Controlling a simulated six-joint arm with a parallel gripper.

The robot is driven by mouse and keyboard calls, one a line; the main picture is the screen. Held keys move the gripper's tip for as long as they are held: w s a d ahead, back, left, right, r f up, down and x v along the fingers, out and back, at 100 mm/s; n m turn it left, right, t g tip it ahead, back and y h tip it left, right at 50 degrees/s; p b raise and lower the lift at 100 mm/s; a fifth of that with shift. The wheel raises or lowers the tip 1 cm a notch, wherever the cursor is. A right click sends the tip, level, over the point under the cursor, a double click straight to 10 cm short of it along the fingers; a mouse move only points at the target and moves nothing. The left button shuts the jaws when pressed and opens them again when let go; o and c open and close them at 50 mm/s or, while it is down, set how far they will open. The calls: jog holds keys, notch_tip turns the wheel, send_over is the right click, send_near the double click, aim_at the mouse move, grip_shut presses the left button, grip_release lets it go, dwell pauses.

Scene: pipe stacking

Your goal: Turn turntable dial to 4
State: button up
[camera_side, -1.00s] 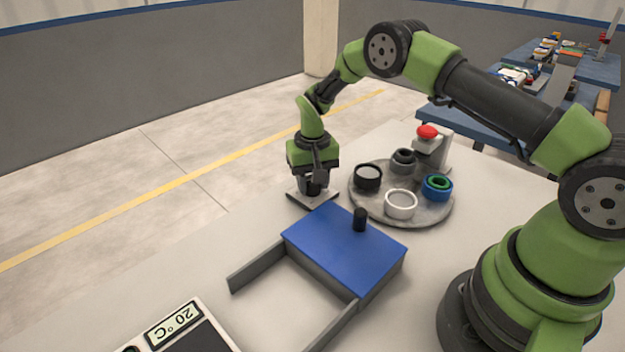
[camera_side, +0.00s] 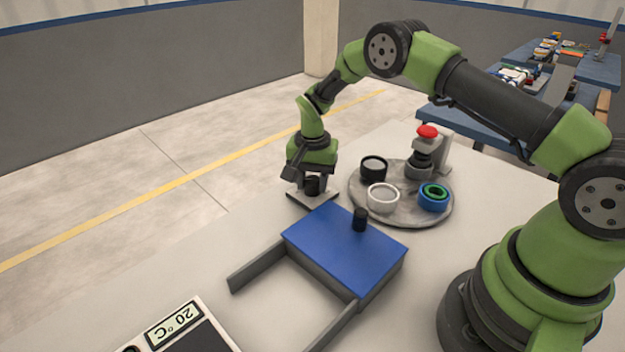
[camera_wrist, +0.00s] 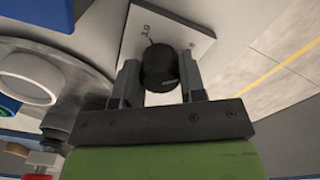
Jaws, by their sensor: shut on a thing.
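The turntable dial is a black knob (camera_wrist: 160,68) on a pale square plate (camera_wrist: 196,36), with small markings near the knob. In the side view the knob (camera_side: 312,186) sits on its plate (camera_side: 325,202) left of the turntable (camera_side: 415,212). My gripper (camera_wrist: 160,82) points down over the knob, its two fingers on either side of it and shut on it. The number the dial points to cannot be read clearly. The round grey turntable carries a black ring (camera_side: 373,169), a white ring (camera_side: 383,198), a blue ring (camera_side: 433,204) with a green ring inside, and a grey piece (camera_side: 418,170).
A press with a red button (camera_side: 428,131) stands at the turntable's far edge, over the grey piece. A blue sliding box (camera_side: 345,250) with a black handle (camera_side: 360,220) stands in front. A temperature display (camera_side: 172,322) lies at the front left.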

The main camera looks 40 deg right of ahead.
jog(key=o, duration=0.9)
notch_tip(320, 180, up, 10)
jog(key=shift+r, duration=0.1)
notch_tip(320, 180, up, 10)
jog(key=n+t, duration=0.2)
send_over(312, 179)
jog(key=s+a, duration=0.2)
jog(key=s, duration=0.2)
jog(key=s+a+r+n+t+y, duration=0.1)
jog(key=s+a+r+n+t, duration=0.1)
jog(key=s+r, duration=0.5)
jog(key=s+n+t, duration=0.1)
jog(key=s, duration=0.4)
jog(key=s+a+r+n+t, duration=0.1)
jog(key=s, duration=0.4)
jog(key=s+a+r+n+t+y, duration=0.1)
jog(key=s, duration=0.4)
jog(key=shift+s, duration=0.35)
